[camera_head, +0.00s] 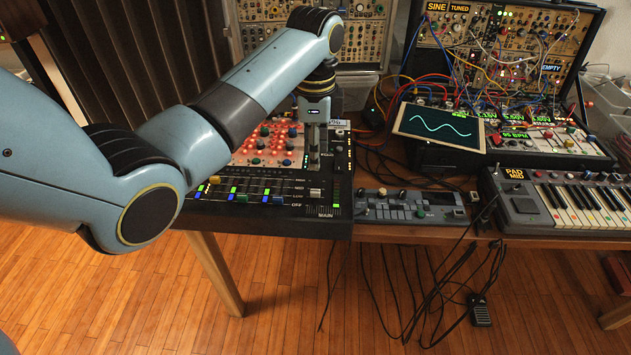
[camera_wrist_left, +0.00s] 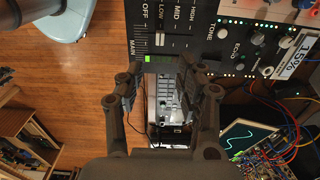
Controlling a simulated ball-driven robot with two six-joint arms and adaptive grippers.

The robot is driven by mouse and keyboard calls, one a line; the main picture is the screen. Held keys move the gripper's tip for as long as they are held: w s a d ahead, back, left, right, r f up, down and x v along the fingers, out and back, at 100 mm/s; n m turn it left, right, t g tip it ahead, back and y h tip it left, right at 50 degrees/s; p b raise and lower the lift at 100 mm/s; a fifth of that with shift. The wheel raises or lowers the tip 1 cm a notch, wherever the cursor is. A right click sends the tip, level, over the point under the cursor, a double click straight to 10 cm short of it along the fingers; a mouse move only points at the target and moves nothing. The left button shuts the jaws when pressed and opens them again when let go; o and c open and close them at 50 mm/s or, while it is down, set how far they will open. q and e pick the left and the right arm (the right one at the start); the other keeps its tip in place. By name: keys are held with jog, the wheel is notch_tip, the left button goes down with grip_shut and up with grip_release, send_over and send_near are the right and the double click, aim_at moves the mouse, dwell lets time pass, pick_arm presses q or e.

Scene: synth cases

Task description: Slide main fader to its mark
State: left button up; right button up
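The black mixer (camera_head: 270,222) lies at the table's front edge under my left arm. Its main fader (camera_head: 315,192) has a pale cap at the lower right, above the printed word MAIN. OFF, LOW and MID labels show beside the fader rows in the head view. My left gripper (camera_head: 313,158) points down over the mixer, behind the main fader in the picture. In the wrist view my left gripper (camera_wrist_left: 161,72) has its fingers spread with nothing between them. The mixer's edge (camera_wrist_left: 134,62) and MAIN label lie just beyond the fingertips. My right gripper is not in view.
A small grey control box (camera_head: 410,207) sits right of the mixer. A keyboard (camera_head: 570,205), a screen with a wave (camera_head: 438,127) and a cabled synth rack (camera_head: 500,55) stand further right. Loose cables hang off the table's front.

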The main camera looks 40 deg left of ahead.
aim_at(315, 191)
pick_arm(q)
notch_tip(315, 191, down, 10)
jog(key=shift+f+b, duration=0.25)
jog(key=shift+b, duration=0.2)
grip_shut()
dwell(0.4)
